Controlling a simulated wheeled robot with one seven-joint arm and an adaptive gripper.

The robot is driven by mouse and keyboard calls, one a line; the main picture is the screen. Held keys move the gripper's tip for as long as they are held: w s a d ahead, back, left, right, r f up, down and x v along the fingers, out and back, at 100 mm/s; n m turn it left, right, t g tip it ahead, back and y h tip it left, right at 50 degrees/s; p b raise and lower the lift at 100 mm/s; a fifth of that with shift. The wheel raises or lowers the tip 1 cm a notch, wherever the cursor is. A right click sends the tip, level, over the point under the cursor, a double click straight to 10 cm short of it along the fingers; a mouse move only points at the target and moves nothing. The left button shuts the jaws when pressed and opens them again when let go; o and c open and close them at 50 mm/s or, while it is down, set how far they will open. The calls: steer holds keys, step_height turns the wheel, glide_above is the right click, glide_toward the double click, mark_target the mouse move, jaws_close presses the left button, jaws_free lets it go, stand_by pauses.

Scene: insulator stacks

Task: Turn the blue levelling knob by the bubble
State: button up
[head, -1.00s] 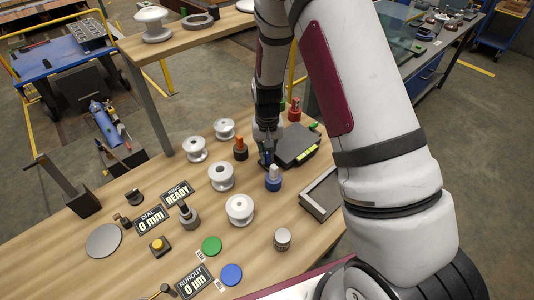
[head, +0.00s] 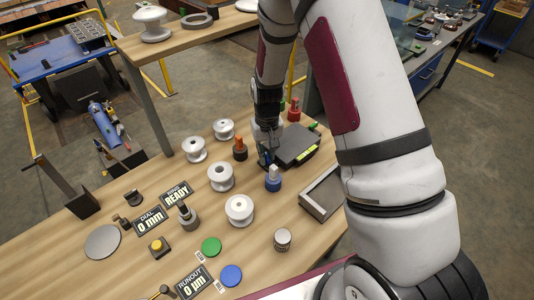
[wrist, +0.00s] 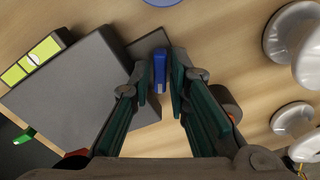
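The dark grey levelling block (head: 298,145) lies on the wooden bench, with a yellow-green bubble vial (head: 307,156) on its edge. The vial also shows at the left of the wrist view (wrist: 35,60). The blue knob (wrist: 160,69) stands by a corner of the block. My gripper (wrist: 161,75) points down over it, one finger on each side. Narrow gaps seem to show between fingers and knob, so the gripper looks open around it. In the head view, my gripper (head: 267,157) hides most of the knob.
A blue-based post (head: 273,180) and an orange-topped post (head: 240,149) stand close to my gripper. Several white insulators (head: 221,176) stand left and in front. A green knob (wrist: 25,136) is at another block corner. An open tray (head: 322,195) lies at right.

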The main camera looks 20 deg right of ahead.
steer(key=shift+o, duration=0.2)
steer(key=shift+r, duration=4)
steer(key=shift+r, duration=0.2)
step_height(320, 180, up, 10)
steer(key=t, duration=0.1)
glide_above(267, 156)
steer(key=s, duration=0.4)
steer(key=s+r+t, duration=0.1)
steer(key=s+r, duration=0.4)
steer(key=r, duration=0.3)
steer(key=s+r+t, duration=0.1)
steer(key=s+r, duration=0.3)
steer(key=s, duration=0.4)
steer(key=s+r+n+t, duration=0.1)
steer(key=s+r, duration=0.3)
steer(key=s, duration=0.5)
steer(key=shift+s+r+t, duration=0.2)
steer(key=shift+t, duration=0.3)
